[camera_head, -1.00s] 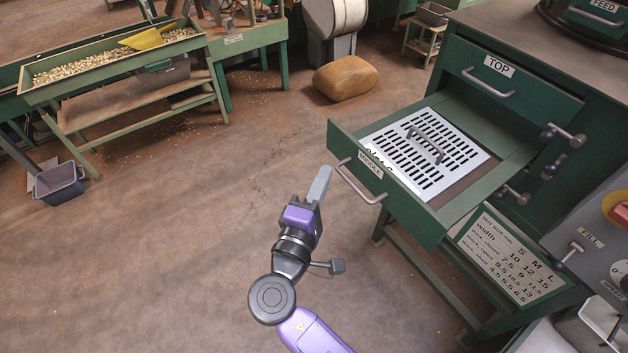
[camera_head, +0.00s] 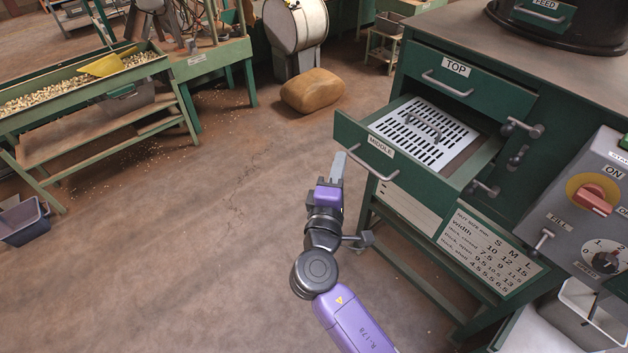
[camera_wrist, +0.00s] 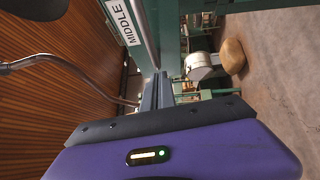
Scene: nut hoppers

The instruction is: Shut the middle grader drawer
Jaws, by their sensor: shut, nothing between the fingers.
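The middle drawer (camera_head: 408,163) of the green grader cabinet is pulled partway out, with a perforated metal screen (camera_head: 424,133) inside it. Its front carries a MIDDLE label and a curved bar handle (camera_head: 374,168). My gripper (camera_head: 338,166) is shut and empty, its fingers pointing up beside the left end of the drawer front, close to the handle. I cannot tell whether they touch it. In the wrist view the MIDDLE label (camera_wrist: 123,20) and the handle (camera_wrist: 62,62) show close to the fingers (camera_wrist: 157,92).
The top drawer (camera_head: 464,78) above is shut. Latch knobs (camera_head: 522,128) stick out on the cabinet face. A control box (camera_head: 588,205) with a red switch stands at the right. A brown sack (camera_head: 312,91) lies on the floor behind.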

